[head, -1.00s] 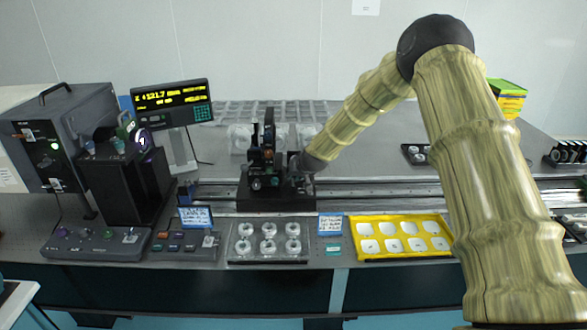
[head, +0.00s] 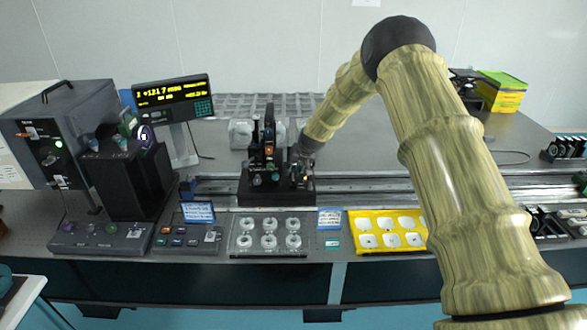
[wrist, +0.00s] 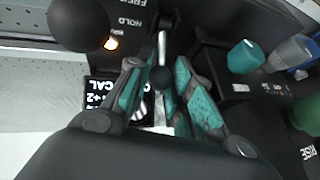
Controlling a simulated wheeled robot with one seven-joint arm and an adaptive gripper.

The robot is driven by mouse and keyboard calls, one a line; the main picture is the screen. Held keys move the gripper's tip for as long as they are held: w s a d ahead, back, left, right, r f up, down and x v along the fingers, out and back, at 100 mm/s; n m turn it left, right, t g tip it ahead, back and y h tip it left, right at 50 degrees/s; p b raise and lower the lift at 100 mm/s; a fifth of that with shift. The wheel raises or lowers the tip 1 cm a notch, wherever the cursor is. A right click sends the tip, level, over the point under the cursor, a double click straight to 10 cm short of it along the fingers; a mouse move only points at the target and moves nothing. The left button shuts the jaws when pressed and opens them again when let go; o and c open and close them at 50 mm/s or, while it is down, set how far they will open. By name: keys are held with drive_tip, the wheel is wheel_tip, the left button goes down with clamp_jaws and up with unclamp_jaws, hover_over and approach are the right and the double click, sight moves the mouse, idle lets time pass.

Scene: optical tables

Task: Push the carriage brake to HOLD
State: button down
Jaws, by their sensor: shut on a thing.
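The black carriage (head: 262,188) stands on the rail in the middle of the table in the head view. My gripper (head: 301,168) reaches down to its right side; the fingers are small and partly hidden there. In the wrist view my gripper (wrist: 160,72) has its teal-padded fingers on either side of a thin silver lever with a black ball knob (wrist: 160,79), and is shut on it. White HOLD lettering (wrist: 124,22) and FREE lettering beside it mark the black plate. Which mark the lever points to I cannot tell.
A large round black knob (wrist: 80,22) stands close left of my fingers. A teal knob (wrist: 245,56) and other knobs stand to the right. In the head view, a lens tray (head: 269,250) and yellow tray (head: 387,254) lie in front of the rail.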

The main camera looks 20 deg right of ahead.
drive_tip(key=shift+w+r, duration=0.1)
drive_tip(key=c, duration=1.2)
unclamp_jaws()
drive_tip(key=shift+c, duration=0.2)
drive_tip(key=v, duration=0.7)
drive_tip(key=shift+s+r, duration=0.25)
drive_tip(key=shift+r, duration=0.05)
drive_tip(key=shift+d, duration=0.15)
